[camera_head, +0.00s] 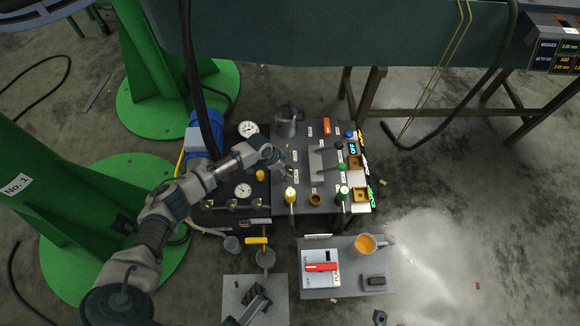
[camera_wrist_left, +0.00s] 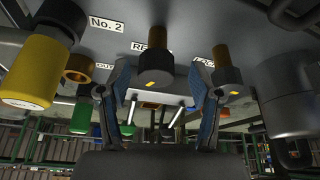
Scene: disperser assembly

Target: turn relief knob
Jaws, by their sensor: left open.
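In the left wrist view, a dark round knob (camera_wrist_left: 155,72) on a brass stem hangs by a label that begins "RE"; the rest of the label is hidden. My left gripper (camera_wrist_left: 160,100) is open, with one blue-padded finger on each side of this knob. I cannot tell whether either finger touches it. In the head view my left gripper (camera_head: 276,162) is over the left part of the dark control panel (camera_head: 325,180), and the knob is hidden there. A dark jointed part at the bottom edge may be my right gripper (camera_head: 252,303); its jaws are unclear.
A second dark knob (camera_wrist_left: 226,75) is close to the right finger. A yellow knob (camera_wrist_left: 35,75) and a large grey cylinder (camera_wrist_left: 287,95) flank the fingers. A grey plate with a red-handled switch (camera_head: 321,267) and an orange-filled cup (camera_head: 365,244) lies in front of the panel.

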